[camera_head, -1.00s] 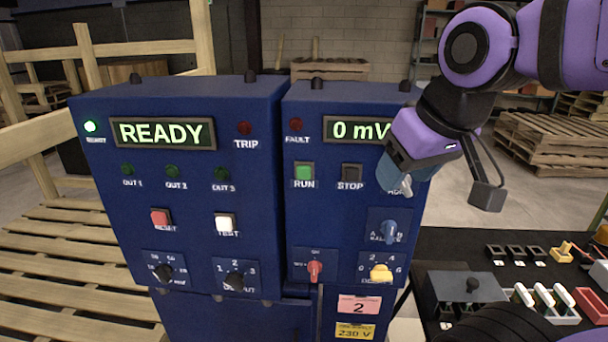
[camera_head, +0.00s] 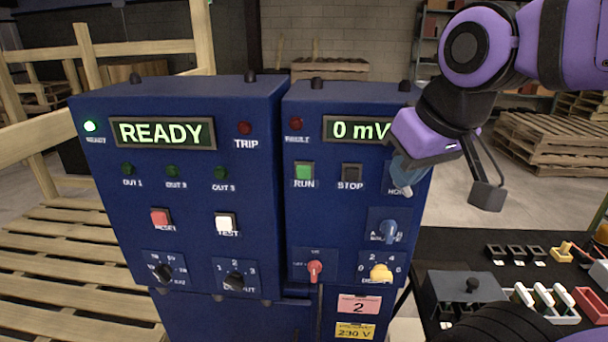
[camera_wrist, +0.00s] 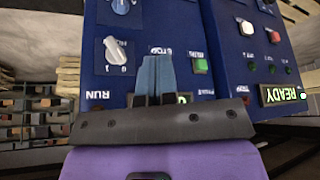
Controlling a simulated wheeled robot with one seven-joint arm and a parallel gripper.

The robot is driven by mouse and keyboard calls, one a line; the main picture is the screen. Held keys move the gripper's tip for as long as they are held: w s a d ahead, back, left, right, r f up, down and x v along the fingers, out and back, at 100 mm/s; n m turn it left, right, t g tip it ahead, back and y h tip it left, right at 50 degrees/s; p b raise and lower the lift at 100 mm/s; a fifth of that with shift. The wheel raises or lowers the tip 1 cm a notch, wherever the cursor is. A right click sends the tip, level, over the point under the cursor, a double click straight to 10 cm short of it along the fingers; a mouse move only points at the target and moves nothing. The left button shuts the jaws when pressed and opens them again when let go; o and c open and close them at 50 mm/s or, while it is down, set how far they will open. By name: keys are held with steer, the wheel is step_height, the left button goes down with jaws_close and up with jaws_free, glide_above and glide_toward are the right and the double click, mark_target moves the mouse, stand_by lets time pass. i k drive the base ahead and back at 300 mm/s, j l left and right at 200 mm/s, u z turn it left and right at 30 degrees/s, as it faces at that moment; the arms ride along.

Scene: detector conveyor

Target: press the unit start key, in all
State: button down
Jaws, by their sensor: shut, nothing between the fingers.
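The green RUN key (camera_head: 304,172) sits on the right blue cabinet (camera_head: 300,235), below the display (camera_head: 356,129) reading "0 mV". The dark STOP key (camera_head: 352,173) is to its right. My gripper (camera_head: 404,188) is at the cabinet's upper right, right of both keys. Its blue fingers are together and empty; whether they touch the panel I cannot tell. It hides the display's right end and part of the panel below. In the wrist view, the fingers (camera_wrist: 154,75) are closed beside the green key (camera_wrist: 200,65), and STOP's key is hidden.
The left cabinet (camera_head: 190,250) has a lit READY display, a red RESET key (camera_head: 160,219) and a white TEST key (camera_head: 226,223). Rotary knobs line the lower panels. A dark table (camera_head: 480,250) with small parts stands at right. Wooden pallets lie at left.

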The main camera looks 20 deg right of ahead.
mark_target(303, 172)
steer(key=k+j+z, duration=0.7)
steer(key=k+z, duration=0.25)
